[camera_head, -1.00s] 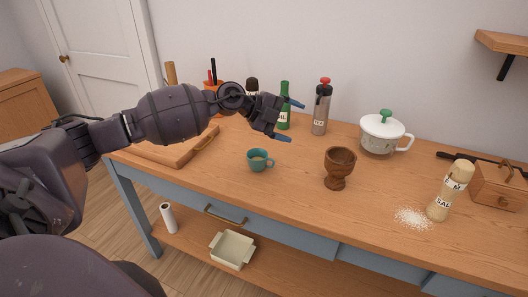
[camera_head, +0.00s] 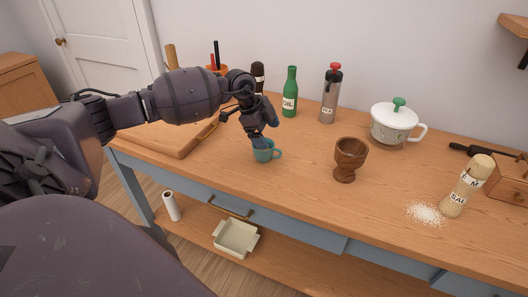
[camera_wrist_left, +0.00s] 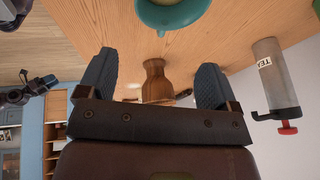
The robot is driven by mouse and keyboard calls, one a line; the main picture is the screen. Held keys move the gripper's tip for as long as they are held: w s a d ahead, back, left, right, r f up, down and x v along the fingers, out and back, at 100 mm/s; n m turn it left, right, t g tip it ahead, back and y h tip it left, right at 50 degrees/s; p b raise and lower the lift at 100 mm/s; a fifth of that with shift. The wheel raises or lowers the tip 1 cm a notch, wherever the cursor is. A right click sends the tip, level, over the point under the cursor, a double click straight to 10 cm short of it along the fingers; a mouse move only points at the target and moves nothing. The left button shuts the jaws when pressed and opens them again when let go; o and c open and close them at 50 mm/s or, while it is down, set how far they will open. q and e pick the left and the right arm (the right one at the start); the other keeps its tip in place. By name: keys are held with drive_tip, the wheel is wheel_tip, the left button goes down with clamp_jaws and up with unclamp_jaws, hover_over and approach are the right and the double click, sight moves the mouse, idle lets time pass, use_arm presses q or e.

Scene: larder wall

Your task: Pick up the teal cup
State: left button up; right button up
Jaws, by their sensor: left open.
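The teal cup (camera_head: 266,154) stands upright on the wooden counter near its front edge, its handle pointing right. My left gripper (camera_head: 265,132) is open just above and behind the cup, with its fingers pointing down and one tip by the rim. It holds nothing, and it hides part of the rim. In the left wrist view, the open left gripper (camera_wrist_left: 153,80) has nothing between its fingers, and the cup (camera_wrist_left: 172,12) is cut off at the top edge. A dark mechanical part at that view's left edge looks like my right arm; its jaws are unclear.
A wooden goblet (camera_head: 349,160) stands right of the cup. Behind are a green oil bottle (camera_head: 290,92) and a grey red-topped canister (camera_head: 330,95). A lidded white pot (camera_head: 393,123) and a tilted salt shaker (camera_head: 467,187) stand farther right. A cutting board (camera_head: 170,140) lies left.

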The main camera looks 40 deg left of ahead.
sight(276, 150)
use_arm(q)
drive_tip(key=x, duration=0.8)
drive_tip(key=shift+w+a+b, duration=0.1)
drive_tip(key=shift+a+b, duration=0.2)
clamp_jaws()
